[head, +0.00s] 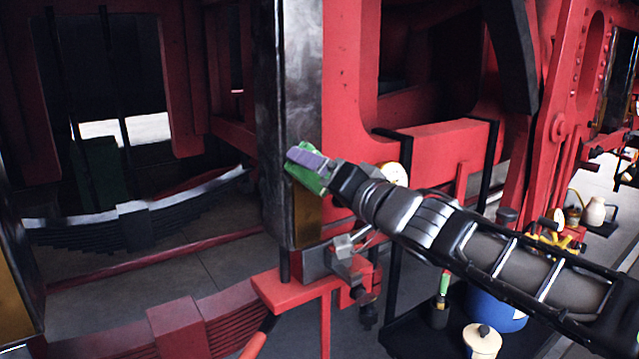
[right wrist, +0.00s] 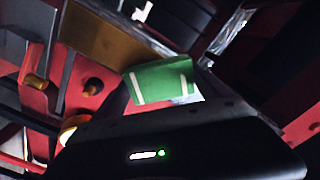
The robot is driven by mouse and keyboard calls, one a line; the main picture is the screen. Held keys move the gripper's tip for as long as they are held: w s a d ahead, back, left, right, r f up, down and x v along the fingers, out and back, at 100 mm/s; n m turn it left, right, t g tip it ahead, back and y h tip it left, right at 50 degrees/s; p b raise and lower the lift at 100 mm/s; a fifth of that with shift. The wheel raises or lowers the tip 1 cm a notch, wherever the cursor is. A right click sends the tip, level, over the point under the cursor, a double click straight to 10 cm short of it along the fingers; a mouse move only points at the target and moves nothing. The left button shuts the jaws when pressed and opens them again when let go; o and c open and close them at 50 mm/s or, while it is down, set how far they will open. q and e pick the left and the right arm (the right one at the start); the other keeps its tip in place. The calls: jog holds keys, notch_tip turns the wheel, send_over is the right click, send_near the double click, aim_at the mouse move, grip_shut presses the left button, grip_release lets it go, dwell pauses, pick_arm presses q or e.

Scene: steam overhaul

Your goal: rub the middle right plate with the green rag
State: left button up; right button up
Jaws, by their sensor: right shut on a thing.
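The green rag (head: 308,177) is in my right gripper (head: 322,168), which is shut on it. The rag lies at or very near a tall upright plate (head: 302,75) on the red frame. The plate is smeared dark grey above, and a brass-coloured part (head: 308,220) shows below the rag. I cannot tell whether the rag touches it. In the right wrist view the rag (right wrist: 160,82), green with white stripes, overlaps the brass-coloured surface (right wrist: 100,38). The plate behind the rag is hidden. My left gripper is not in view.
A red bracket with a metal clamp (head: 345,262) stands just below the plate. Red frame beams surround it, with a leaf spring (head: 140,215) at left. A dark cart (head: 410,325) holds a blue container (head: 492,308) and a cream jar (head: 482,340) under my right arm.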

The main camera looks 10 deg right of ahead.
aim_at(318, 195)
dwell(0.6)
jog(key=shift+f+b, duration=1.65)
jog(key=shift+f, duration=0.3)
notch_tip(318, 195, down, 3)
jog(key=shift+r+b, duration=0.1)
jog(key=shift+b, duration=1.1)
jog(key=shift+f+b, duration=0.4)
jog(key=shift+f, duration=0.15)
jog(key=shift+f+b, duration=1.5)
jog(key=shift+f, duration=0.45)
jog(key=shift+f, duration=0.1)
